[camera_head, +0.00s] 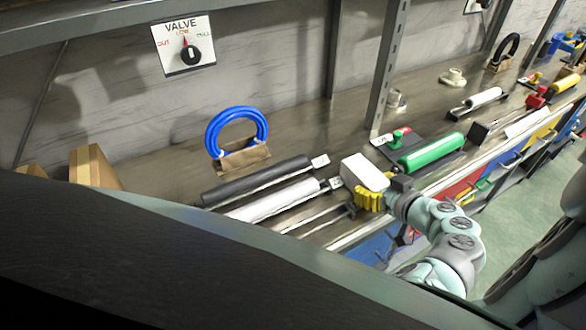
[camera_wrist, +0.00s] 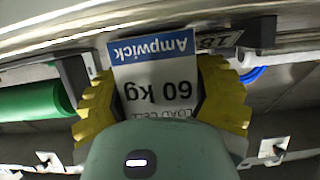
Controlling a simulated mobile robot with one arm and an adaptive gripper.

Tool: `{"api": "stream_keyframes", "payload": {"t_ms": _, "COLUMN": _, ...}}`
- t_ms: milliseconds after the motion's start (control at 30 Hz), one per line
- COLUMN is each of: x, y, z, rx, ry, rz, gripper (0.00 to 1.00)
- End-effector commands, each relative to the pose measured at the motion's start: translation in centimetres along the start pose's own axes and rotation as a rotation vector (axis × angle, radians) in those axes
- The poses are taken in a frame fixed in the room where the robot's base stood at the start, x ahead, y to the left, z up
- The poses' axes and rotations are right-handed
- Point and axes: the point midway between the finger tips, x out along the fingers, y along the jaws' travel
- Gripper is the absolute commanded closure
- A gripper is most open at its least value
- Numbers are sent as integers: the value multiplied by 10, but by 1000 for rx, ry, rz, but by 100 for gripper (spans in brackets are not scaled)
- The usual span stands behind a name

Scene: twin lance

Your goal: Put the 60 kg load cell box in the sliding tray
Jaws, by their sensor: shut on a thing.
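The 60 kg load cell box (camera_head: 364,170) is white and sits in the yellow fingers of my gripper (camera_head: 368,199), over the front part of the bench. In the wrist view the box (camera_wrist: 158,62) shows its label upside down, with "Ampwick" on a blue band and "60 kg". My gripper (camera_wrist: 160,100) is shut on it, with one yellow finger on each side. The box's underside is hidden, so I cannot tell whether it touches anything. I cannot clearly make out the sliding tray; metal rails (camera_head: 318,216) lie on the bench left of my gripper.
A green cylinder (camera_head: 432,152) lies right of the box, with dark and white cylinders (camera_head: 275,201) to the left. A blue ring (camera_head: 237,118) stands behind them. A steel post (camera_head: 388,65) rises behind the box. Coloured fronts (camera_head: 460,190) line the bench's front.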

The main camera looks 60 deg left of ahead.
Motion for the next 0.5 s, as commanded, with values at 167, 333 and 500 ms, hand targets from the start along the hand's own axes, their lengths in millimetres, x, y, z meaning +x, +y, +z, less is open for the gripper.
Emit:
{"api": "stream_keyframes", "payload": {"t_ms": 167, "x": -1, "y": 2, "z": -2, "rx": -1, "ry": 5, "rz": 5, "gripper": 83}}
{"api": "stream_keyframes", "payload": {"t_ms": 333, "x": 0, "y": 2, "z": 1, "rx": -1, "ry": 5, "rz": 6, "gripper": 83}}
{"api": "stream_keyframes", "payload": {"t_ms": 500, "x": 0, "y": 2, "z": 2, "rx": 0, "ry": 1, "rz": 4, "gripper": 26}}
